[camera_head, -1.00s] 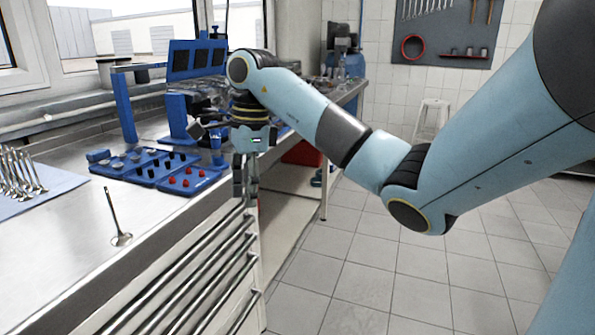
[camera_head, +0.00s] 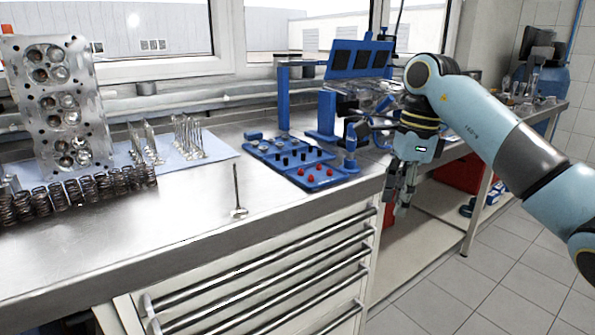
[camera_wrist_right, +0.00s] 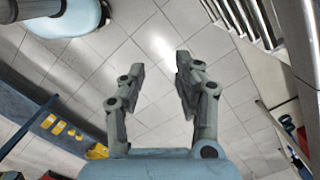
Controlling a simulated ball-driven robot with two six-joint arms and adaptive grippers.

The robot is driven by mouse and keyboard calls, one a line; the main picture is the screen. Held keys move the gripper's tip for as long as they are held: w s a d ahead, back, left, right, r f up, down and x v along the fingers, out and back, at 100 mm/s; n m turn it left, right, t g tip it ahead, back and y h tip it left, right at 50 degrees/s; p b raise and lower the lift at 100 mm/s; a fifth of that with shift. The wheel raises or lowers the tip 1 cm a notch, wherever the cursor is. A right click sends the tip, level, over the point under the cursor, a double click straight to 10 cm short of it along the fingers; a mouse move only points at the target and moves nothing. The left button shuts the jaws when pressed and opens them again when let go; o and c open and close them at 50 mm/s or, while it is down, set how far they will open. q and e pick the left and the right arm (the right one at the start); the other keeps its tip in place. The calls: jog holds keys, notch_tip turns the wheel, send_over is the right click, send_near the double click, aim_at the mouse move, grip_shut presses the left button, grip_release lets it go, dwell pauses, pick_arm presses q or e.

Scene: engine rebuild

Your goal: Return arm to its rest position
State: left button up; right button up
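My right arm comes in from the right in the head view. Its light-blue and black gripper (camera_head: 399,203) hangs with its fingers pointing down, just off the front edge of the metal workbench (camera_head: 190,262). In the right wrist view the two grey fingers (camera_wrist_right: 160,64) stand apart with a clear gap and only floor tiles behind them, so the gripper is open and empty. My left arm and gripper are not in either view.
A single valve (camera_head: 238,208) stands on the bench near its front edge. A blue parts tray (camera_head: 275,162) lies left of the gripper, near a blue stand (camera_head: 325,115). Springs (camera_head: 90,188) and a cylinder head (camera_head: 55,95) stand at left. Tiled floor is free at right.

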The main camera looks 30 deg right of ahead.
jog(key=s+a+f+m+t+y, duration=0.2)
jog(key=s+a+f+m+y, duration=0.45)
jog(key=a+f, duration=0.55)
jog(key=s+a+f+m+t+y, duration=0.2)
jog(key=s+a+f+m+y, duration=0.45)
jog(key=a+f, duration=0.5)
jog(key=s+d+f+m+t+h, duration=0.3)
jog(key=s+d+f+m+h, duration=0.25)
jog(key=f+m, duration=0.45)
jog(key=s+d+f+m+t+h, duration=0.2)
jog(key=s+d+f+m+h, duration=0.3)
jog(key=f+m, duration=0.6)
jog(key=s+d+f+m+g+h, duration=0.1)
jog(key=s+f+m+g+h, duration=0.1)
jog(key=s+m, duration=0.5)
jog(key=s+d+f+m+g+h, duration=0.2)
jog(key=s+f+m+g, duration=0.3)
jog(key=s, duration=0.9)
jog(key=shift+d+m+g, duration=0.3)
jog(key=shift+m+g, duration=0.6)
jog(key=shift+m, duration=0.1)
